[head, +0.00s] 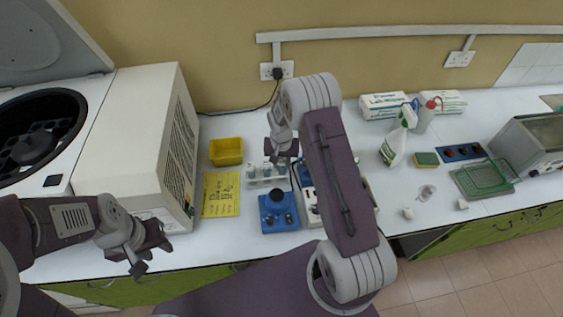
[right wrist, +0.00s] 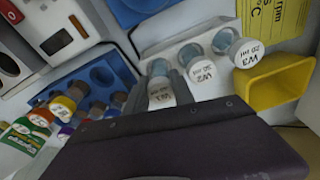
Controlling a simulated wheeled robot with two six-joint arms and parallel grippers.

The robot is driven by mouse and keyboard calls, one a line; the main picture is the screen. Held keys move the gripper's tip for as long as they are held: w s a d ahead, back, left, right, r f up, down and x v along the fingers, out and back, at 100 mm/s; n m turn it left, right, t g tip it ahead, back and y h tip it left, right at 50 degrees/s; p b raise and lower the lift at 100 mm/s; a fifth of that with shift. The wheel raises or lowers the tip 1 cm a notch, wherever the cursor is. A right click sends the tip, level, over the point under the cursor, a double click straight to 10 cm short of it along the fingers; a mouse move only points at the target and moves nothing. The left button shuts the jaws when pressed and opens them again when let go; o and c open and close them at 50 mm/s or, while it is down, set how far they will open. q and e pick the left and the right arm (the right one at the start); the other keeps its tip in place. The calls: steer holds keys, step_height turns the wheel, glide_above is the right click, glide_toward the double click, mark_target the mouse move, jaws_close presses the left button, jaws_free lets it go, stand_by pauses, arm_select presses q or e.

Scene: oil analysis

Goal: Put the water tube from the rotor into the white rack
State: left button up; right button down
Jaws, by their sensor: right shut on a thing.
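The white rack (head: 256,184) stands mid-bench and also shows in the right wrist view (right wrist: 150,42). Tubes with white caps marked W2 (right wrist: 202,72) and W3 (right wrist: 247,53) stand in it. My right gripper (head: 281,158) is over the rack, shut on the tube marked W1 (right wrist: 160,94), in line with W2 and W3. Its lower end is partly hidden, so I cannot tell how deep it sits. The centrifuge rotor (head: 38,143) is in the open bowl at the left. My left gripper (head: 150,256) is open and empty by the bench's front edge.
A yellow bin (head: 226,151) and yellow sheet (head: 220,194) lie left of the rack. A blue device (head: 278,213) stands in front. A blue rack (right wrist: 102,76) is beside the white one. A spray bottle (head: 396,142) stands to the right.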

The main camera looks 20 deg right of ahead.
steer(key=c, duration=1)
jaws_free()
steer(key=shift+s, duration=0.1)
steer(key=shift+r, duration=0.1)
steer(key=shift+r, duration=0.3)
steer(key=r, duration=0.2)
steer(key=r+b, duration=0.1)
steer(key=r, duration=0.2)
steer(key=s+r+b, duration=0.1)
steer(key=r, duration=0.2)
steer(key=shift+a+r, duration=0.25)
steer(key=shift+a, duration=0.05)
